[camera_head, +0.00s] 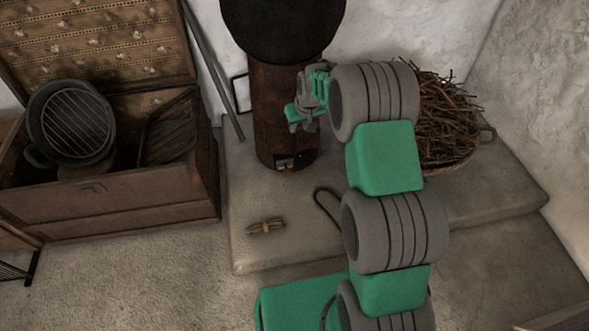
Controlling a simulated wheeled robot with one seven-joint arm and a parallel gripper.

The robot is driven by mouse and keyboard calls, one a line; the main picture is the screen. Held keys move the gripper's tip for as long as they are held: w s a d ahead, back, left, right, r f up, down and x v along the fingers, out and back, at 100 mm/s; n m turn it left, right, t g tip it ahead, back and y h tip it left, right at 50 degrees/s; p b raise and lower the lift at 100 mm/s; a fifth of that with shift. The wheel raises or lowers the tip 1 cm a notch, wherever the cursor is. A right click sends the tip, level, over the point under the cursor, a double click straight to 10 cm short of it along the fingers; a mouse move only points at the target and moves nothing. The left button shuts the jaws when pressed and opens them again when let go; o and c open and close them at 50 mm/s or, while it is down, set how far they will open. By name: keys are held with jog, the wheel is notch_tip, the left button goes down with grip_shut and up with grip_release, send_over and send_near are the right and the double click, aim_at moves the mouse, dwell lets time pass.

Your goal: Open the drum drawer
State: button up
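The drum is a rusty brown upright cylinder (272,85) with a wide black top (283,25), standing on the stone ledge against the wall. Low on its front is a small dark opening or drawer front (297,160) with pale and yellowish bits; I cannot tell how far it is open. My gripper (302,125) is in front of the drum's right side, above that low part. It looks empty. Its fingers are small and partly overlapped by my wrist, so their gap is unclear, and I cannot tell whether they touch the drum.
A wicker basket of twigs (450,120) stands right of my arm. An open wooden chest (110,205) with a dark round grill pot (72,122) is at the left. A small tied bundle (265,227) and a dark loop (328,207) lie on the stone ledge (275,255). A pole (212,70) leans left of the drum.

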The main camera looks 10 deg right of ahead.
aim_at(295, 153)
jog(key=b+x, duration=0.1)
jog(key=x, duration=0.5)
jog(key=b+x, duration=0.2)
jog(key=x, duration=0.4)
jog(key=d+b+x, duration=0.1)
jog(key=x, duration=0.6)
jog(key=shift+s+f+b, duration=0.1)
jog(key=shift+s+b, duration=0.25)
jog(key=shift+b, duration=0.05)
jog(key=shift+c, duration=0.2)
grip_shut()
